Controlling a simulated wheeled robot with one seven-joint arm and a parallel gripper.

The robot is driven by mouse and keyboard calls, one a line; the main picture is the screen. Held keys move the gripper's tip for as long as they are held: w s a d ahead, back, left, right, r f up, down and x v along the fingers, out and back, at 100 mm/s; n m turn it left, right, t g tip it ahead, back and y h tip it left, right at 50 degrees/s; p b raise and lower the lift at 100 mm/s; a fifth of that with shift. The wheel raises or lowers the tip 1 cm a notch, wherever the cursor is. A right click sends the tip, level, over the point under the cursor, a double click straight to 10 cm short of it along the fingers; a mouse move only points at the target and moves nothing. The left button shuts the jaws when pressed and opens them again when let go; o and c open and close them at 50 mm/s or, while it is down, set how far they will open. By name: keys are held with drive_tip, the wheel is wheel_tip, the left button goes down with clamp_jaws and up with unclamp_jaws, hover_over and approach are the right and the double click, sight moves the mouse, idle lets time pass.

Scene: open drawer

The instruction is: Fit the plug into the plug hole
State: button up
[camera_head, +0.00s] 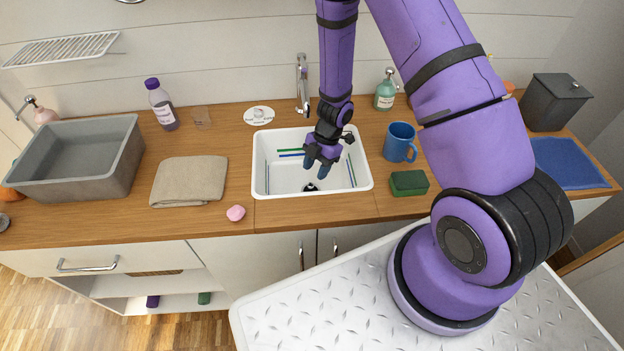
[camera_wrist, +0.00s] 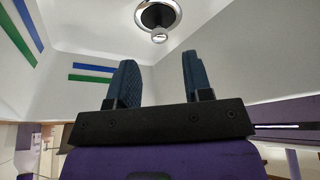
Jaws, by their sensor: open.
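The white sink basin (camera_head: 262,190) is set in the wooden counter, with blue and green stripes on its inner walls. The plug hole (camera_head: 310,188) is a dark round opening with a shiny rim in the basin floor; it also shows at the top of the wrist view (camera_wrist: 150,15). A small shiny knob, perhaps the plug (camera_wrist: 159,37), shows at the hole's near edge. I cannot tell whether it is seated. My gripper (camera_head: 318,169) reaches down into the sink above the hole. Its two blue fingers (camera_wrist: 157,65) are apart with nothing between them.
A tap (camera_head: 302,85) stands behind the sink. A white disc with a grey piece on it (camera_head: 259,115) lies behind left. A blue mug (camera_head: 399,142) and green sponge (camera_head: 409,183) stand right; a folded cloth (camera_head: 188,181) and pink lump (camera_head: 236,213) lie left.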

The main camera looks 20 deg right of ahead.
drive_tip(key=v, duration=0.5)
drive_tip(key=shift+d+r, duration=0.15)
drive_tip(key=shift+r, duration=0.15)
drive_tip(key=shift+s, duration=0.1)
